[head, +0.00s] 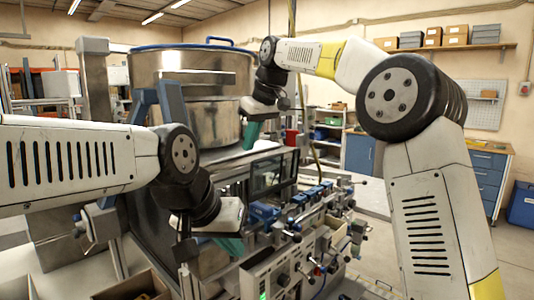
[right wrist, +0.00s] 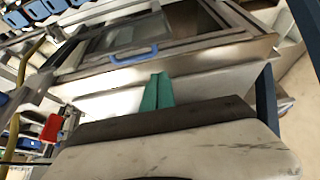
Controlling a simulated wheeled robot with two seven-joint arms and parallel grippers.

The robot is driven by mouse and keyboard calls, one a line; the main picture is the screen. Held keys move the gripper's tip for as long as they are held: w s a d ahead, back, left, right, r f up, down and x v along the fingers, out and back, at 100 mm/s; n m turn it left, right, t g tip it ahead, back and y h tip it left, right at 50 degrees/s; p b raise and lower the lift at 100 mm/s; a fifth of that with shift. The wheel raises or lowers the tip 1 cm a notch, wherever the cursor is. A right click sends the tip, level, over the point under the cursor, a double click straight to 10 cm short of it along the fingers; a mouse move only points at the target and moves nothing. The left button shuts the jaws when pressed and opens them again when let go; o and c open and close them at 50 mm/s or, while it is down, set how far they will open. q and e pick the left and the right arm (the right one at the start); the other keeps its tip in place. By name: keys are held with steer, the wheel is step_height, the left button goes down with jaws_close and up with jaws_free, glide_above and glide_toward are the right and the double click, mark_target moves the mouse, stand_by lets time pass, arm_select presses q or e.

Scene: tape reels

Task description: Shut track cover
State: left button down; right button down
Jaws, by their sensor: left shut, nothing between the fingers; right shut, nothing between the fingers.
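The track cover appears to be the metal-framed panel with a dark window (head: 268,175) on the machine's front, right of the big steel drum. The right wrist view shows a framed window panel (right wrist: 200,48) with a blue handle (right wrist: 135,57). I cannot tell how far open it stands. My right gripper (head: 252,134) is shut and empty, above the panel; its teal fingers (right wrist: 157,93) point toward the panel, below the handle in that view, with no clear contact. My left gripper (head: 231,245) is shut and empty, lower down, left of the control box.
The large steel drum (head: 190,75) with a blue rim stands behind my grippers. A row of blue-topped fittings and knobs (head: 310,197) runs along the machine front, above a control box (head: 268,275). Blue drawers (head: 487,180) stand far right. A red part (right wrist: 52,128) shows in the wrist view.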

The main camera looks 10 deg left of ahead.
steer(key=shift+x, duration=1.1)
steer(key=shift+s+d+f, duration=0.1)
steer(key=shift+d+f, duration=0.15)
steer(key=shift+f, duration=0.05)
steer(key=shift+s+d+f, duration=0.15)
steer(key=shift+s+d, duration=0.85)
steer(key=shift+d, duration=0.35)
